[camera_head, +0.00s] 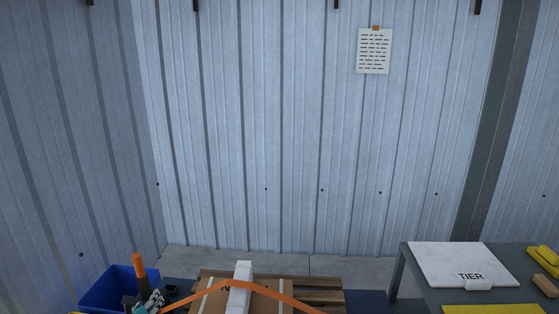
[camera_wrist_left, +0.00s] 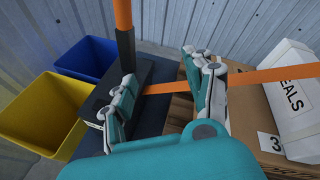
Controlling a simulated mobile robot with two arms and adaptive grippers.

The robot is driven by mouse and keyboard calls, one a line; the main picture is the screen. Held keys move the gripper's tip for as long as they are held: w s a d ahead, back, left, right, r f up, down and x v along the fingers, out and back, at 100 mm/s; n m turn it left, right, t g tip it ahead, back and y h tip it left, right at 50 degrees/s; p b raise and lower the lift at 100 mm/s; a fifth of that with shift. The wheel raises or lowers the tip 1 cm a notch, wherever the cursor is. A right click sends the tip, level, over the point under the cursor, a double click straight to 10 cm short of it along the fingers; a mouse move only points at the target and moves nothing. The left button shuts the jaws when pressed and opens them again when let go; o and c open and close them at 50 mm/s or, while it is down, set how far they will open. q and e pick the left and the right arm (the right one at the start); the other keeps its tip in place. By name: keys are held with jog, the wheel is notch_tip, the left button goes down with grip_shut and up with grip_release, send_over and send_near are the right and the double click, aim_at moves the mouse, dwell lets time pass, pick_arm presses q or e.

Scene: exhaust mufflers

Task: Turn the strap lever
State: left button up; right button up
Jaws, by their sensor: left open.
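The strap lever (camera_wrist_left: 124,45) stands upright in the left wrist view, with an orange grip and a dark lower part. It also shows in the head view (camera_head: 138,266) at the lower left. An orange strap (camera_wrist_left: 265,75) runs from the dark block at the lever's foot over the carton. My left gripper (camera_wrist_left: 167,73) is open, its fingers apart. The lever stands beyond the left finger, which hides part of its foot; I cannot tell if they touch. In the head view the left gripper (camera_head: 153,299) shows just right of the lever. My right gripper is not in view.
A blue bin (camera_wrist_left: 88,58) and a yellow bin (camera_wrist_left: 40,108) stand left of the lever. A carton (camera_wrist_left: 256,108) with a white SEALS box (camera_wrist_left: 297,100) sits on a wooden pallet (camera_head: 325,296). A table (camera_head: 420,288) stands at the right. A metal wall rises behind.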

pick_arm(q)
jog(key=s+d+f+n+g+y, duration=0.1)
jog(key=s+d+f+n+g, duration=0.1)
jog(key=s+d+n, duration=0.55)
jog(key=s+d+f+n+g+y, duration=0.1)
jog(key=s+d+n, duration=0.4)
jog(key=s+n, duration=0.5)
jog(key=s+d+r+n+g+h, duration=0.1)
jog(key=s+d+r+n+g, duration=0.15)
jog(key=s, duration=0.75)
jog(key=s+d+r+n+g+h, duration=0.2)
jog(key=s+n, duration=0.2)
jog(key=s, duration=0.5)
jog(key=s+d+r+n+g+h, duration=0.1)
jog(key=s+d+r+n+g, duration=0.2)
jog(key=s, duration=0.7)
notch_tip(320, 180, down, 32)
jog(key=s+r+g+b, duration=0.1)
jog(key=s+b, duration=0.1)
jog(key=s, duration=0.1)
jog(key=s+a+f+g+b, duration=0.1)
jog(key=s+a+f+b, duration=0.1)
jog(key=s+f, duration=1.3)
jog(key=shift+s+a+f, duration=0.25)
jog(key=shift+a+f, duration=0.2)
jog(key=shift+f, duration=0.25)
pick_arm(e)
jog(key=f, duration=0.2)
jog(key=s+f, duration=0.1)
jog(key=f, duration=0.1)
